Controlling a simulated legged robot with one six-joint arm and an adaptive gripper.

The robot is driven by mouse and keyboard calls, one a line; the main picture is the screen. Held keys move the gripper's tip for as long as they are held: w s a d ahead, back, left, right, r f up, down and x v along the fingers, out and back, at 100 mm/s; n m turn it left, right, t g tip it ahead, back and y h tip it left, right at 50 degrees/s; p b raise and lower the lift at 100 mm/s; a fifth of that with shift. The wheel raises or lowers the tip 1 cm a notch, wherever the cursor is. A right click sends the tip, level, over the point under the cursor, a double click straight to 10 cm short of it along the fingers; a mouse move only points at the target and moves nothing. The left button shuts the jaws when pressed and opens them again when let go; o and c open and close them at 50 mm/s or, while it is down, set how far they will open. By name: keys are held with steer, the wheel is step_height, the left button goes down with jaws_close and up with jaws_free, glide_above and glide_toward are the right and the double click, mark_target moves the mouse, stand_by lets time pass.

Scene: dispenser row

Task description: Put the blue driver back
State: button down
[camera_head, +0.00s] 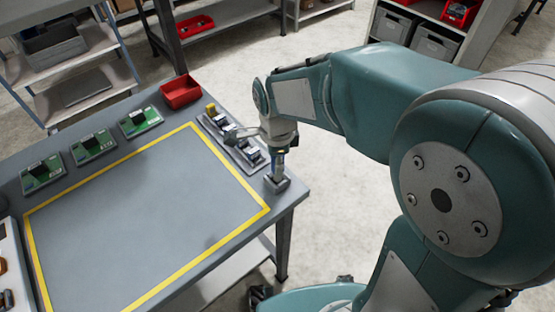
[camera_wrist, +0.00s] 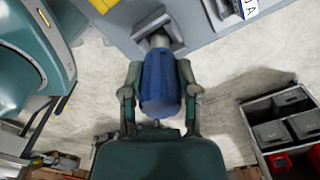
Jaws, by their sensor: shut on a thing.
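The blue driver (camera_wrist: 161,84) stands about upright between the fingers of my gripper (camera_wrist: 160,100), which is shut on its blue handle. In the head view the driver (camera_head: 279,163) shows as a small dark blue piece under my wrist. A grey holder block (camera_head: 277,184) stands at the table's near right corner, directly below the driver. In the wrist view the driver's grey lower end meets the holder (camera_wrist: 160,40). I cannot tell how deep the tip sits in it. My fingertips are too small to make out in the head view.
A dispenser row (camera_head: 247,154) stands close beside the holder, along the table's right edge. A yellow-taped area (camera_head: 150,212) of the table is bare. Several green boards (camera_head: 93,146) and a red bin (camera_head: 181,92) lie along the far side. Shelves stand on the floor behind.

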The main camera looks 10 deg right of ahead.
steer(key=shift+a, duration=0.1)
steer(key=shift+c, duration=1.8)
jaws_free()
steer(key=shift+a, duration=0.2)
steer(key=shift+d, duration=0.15)
steer(key=shift+d, duration=0.1)
step_height(320, 180, up, 12)
steer(key=shift+s+d+r+n, duration=0.15)
steer(key=shift+s+d+n, duration=0.15)
steer(key=shift+n, duration=0.1)
steer(key=s+d+n+t, duration=0.5)
steer(key=s+d+n, duration=0.5)
steer(key=n, duration=0.6)
steer(key=shift+s+f+t, duration=0.3)
steer(key=shift+s+f, duration=0.15)
steer(key=shift+s, duration=0.55)
